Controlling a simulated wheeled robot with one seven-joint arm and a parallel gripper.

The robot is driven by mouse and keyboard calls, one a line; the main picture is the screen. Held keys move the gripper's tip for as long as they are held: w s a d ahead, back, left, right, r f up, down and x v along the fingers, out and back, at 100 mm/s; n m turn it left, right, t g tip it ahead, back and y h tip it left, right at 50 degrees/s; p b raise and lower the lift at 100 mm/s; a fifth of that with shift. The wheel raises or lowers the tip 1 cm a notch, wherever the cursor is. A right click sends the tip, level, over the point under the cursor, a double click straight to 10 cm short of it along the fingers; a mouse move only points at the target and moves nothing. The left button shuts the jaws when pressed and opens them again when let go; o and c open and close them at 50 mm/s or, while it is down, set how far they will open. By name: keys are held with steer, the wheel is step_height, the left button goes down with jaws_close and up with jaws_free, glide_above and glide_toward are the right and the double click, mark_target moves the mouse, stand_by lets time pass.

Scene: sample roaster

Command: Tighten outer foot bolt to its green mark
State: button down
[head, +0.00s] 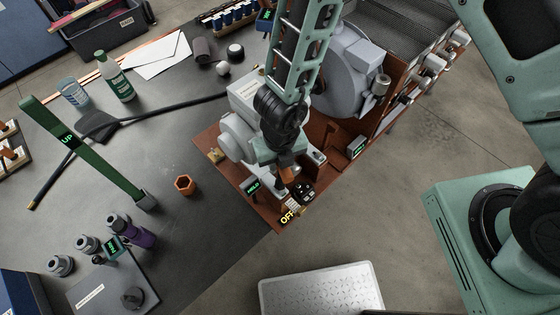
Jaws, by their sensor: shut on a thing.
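The grey roaster (240,140) stands on a reddish-brown base plate (262,212). My gripper (285,180) points down over the plate's front corner, beside the roaster's foot. It is shut on a small dark piece with an orange part (289,172) next to it; I cannot tell what the piece is. A black knobbed part (302,191) sits right beside the fingers. A yellow "OFF" label (287,217) shows at the corner. A small green-lettered display (252,187) stands left of the gripper. The outer foot bolt and its green mark cannot be made out; my gripper may hide them.
A brass-coloured fitting (215,155) is at the plate's left corner. A second display (357,146) stands at right. A metal step (322,288) is on the floor.

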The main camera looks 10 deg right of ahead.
steer(key=shift+r, duration=0.15)
steer(key=shift+r+p, duration=0.95)
steer(key=shift+p, duration=0.05)
steer(key=shift+f+b, duration=0.9)
steer(key=shift+f, duration=0.05)
steer(key=shift+r+p, duration=0.8)
steer(key=shift+r, duration=0.1)
steer(key=shift+f+b, duration=0.85)
steer(key=shift+f, duration=0.05)
stand_by(0.6)
steer(key=shift+r+p, duration=0.8)
steer(key=shift+r, duration=0.1)
steer(key=shift+f+b, duration=0.85)
steer(key=shift+f, duration=0.05)
stand_by(0.4)
